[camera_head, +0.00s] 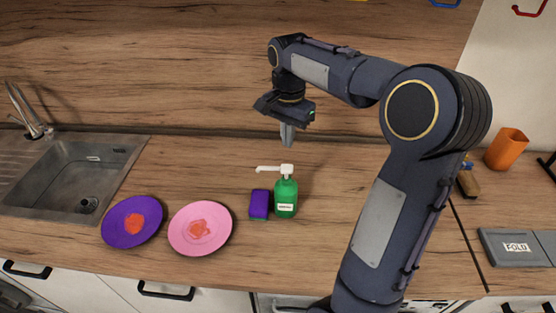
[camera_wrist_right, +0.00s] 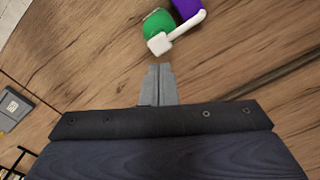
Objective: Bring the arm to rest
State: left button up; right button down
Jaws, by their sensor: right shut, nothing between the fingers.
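My right arm rises from the lower right of the head view and bends over the counter. Its gripper (camera_head: 287,135) points down above the counter, behind the green soap bottle, with nothing in it. In the right wrist view the gripper (camera_wrist_right: 158,86) shows its two fingers together, and bare wood lies around the tips. My left gripper is in neither view.
A green soap dispenser (camera_head: 286,197) and a purple sponge (camera_head: 259,205) stand just in front of the gripper. A purple plate (camera_head: 115,230) and a pink plate (camera_head: 180,236) lie left, by the sink (camera_head: 60,180). An orange cup (camera_head: 506,149) stands right.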

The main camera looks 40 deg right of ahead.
dwell(0.3)
jog(key=s+a+f+n+t+y+b, duration=0.2)
jog(key=s+a+f+n, duration=0.2)
jog(key=s+a+n, duration=0.2)
jog(key=s+a+f+n+t+y+b, duration=0.1)
jog(key=s+a+f+n+t+b, duration=0.1)
jog(key=s+a+n, duration=0.4)
jog(key=s+a+f+t, duration=0.1)
jog(key=s+a, duration=0.3)
jog(key=s, duration=0.4)
jog(key=shift+f+t+y+b, duration=0.3)
jog(key=shift+f+y+b, duration=0.1)
jog(key=shift+f, duration=0.45)
